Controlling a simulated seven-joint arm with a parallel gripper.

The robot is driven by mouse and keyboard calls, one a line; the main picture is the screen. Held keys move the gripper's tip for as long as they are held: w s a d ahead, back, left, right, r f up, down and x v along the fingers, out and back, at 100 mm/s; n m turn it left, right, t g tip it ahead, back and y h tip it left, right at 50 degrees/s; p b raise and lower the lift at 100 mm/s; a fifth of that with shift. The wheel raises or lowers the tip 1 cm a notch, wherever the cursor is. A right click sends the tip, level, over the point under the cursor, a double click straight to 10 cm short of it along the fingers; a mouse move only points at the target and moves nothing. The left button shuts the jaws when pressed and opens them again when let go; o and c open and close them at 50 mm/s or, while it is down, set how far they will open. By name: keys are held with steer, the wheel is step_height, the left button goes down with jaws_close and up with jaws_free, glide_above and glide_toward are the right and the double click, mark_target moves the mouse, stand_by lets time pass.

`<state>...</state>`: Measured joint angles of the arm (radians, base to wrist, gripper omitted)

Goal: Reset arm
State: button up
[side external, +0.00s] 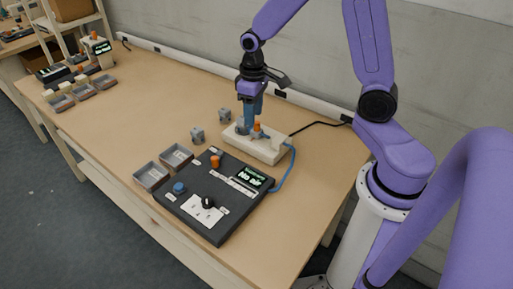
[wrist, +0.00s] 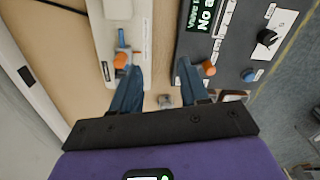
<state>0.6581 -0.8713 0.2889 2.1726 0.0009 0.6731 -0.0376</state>
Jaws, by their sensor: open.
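My gripper (side external: 250,118) points down over the far-left end of a white box (side external: 265,154) in the side view. In the wrist view its two blue fingers (wrist: 158,70) are apart, with nothing held between them. An orange-topped piece (side external: 257,126) stands on the white box close beside the fingers; whether they touch cannot be told. The white box (wrist: 109,35) lies left of the fingers in the wrist view, and a black control panel (wrist: 229,40) lies right. The panel (side external: 205,228) carries an orange knob (side external: 215,161), a blue knob (side external: 180,188), a black dial (side external: 208,202) and a lit display (side external: 250,178).
Two small grey blocks (side external: 197,135) (side external: 224,115) stand near the white box. Two grey trays (side external: 151,177) (side external: 177,157) sit left of the panel. A blue cable (side external: 291,165) runs from box towards panel. A wall is behind. The table's middle (side external: 140,120) is clear.

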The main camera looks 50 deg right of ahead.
steer(key=s+a+r+n, duration=0.2)
steer(key=s+n, duration=0.1)
steer(key=s, duration=0.5)
steer(key=s+a+r+n, duration=0.2)
steer(key=s+n, duration=0.1)
steer(key=s, duration=0.4)
steer(key=s+a+r+n, duration=0.3)
steer(key=s, duration=0.5)
steer(key=shift+s+n, duration=0.3)
steer(key=shift+n, duration=0.1)
